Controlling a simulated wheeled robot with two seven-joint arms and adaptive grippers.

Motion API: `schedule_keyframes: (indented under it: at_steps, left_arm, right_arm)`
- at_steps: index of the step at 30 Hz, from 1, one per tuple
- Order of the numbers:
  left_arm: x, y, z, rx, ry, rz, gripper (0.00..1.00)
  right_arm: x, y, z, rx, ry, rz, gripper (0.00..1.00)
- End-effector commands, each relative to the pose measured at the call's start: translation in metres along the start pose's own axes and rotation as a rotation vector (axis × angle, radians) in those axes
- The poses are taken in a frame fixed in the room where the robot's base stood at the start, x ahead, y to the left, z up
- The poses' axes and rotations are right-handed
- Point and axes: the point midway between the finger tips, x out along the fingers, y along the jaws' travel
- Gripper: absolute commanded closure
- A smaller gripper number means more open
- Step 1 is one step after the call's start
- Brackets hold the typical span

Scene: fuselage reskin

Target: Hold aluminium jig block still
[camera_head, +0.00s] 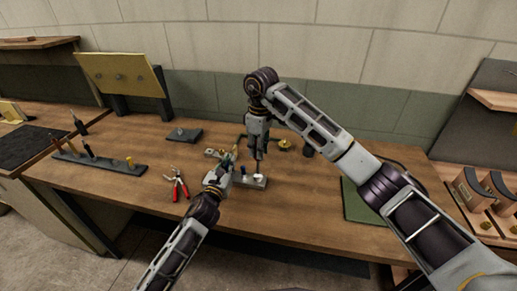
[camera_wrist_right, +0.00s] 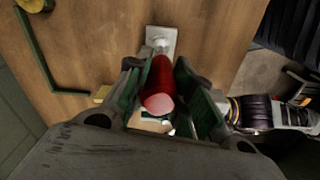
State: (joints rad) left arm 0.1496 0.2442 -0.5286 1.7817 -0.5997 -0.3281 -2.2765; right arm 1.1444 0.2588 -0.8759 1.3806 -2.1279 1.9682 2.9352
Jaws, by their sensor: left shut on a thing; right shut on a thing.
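The aluminium jig block (camera_head: 258,183) is a pale grey bar lying on the wooden bench in the head view. One end of the block (camera_wrist_right: 165,36) shows in the right wrist view. My left gripper (camera_head: 231,162) is at the block's left part and is shut; its fingers hide the exact contact. My right gripper (camera_head: 258,155) points down just above the block. In the right wrist view its fingers (camera_wrist_right: 163,88) are shut on a red-handled tool (camera_wrist_right: 158,88), whose far end is over or against the block; I cannot tell whether it touches.
Red-handled pliers (camera_head: 176,187) lie left of the block. A dark rail with upright tools (camera_head: 110,166) is further left. A dark block (camera_head: 183,135) and a brass piece (camera_head: 285,144) lie behind. A green mat (camera_head: 362,204) is at the right. Front bench space is clear.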

Motion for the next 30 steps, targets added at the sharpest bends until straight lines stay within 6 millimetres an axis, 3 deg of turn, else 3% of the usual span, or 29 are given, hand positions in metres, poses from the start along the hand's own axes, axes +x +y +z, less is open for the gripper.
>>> schedule_keyframes:
  at_steps: [17,30]
  left_arm:
    - [0.0,0.002,0.0,0.002,0.001,0.004,1.0]
    - [0.0,0.001,0.0,0.001,0.0,0.002,1.0]
  right_arm:
    - [0.0,-0.001,-0.001,0.0,-0.002,-0.001,1.0]
    - [-0.012,0.0,-0.002,0.0,0.0,0.001,1.0]
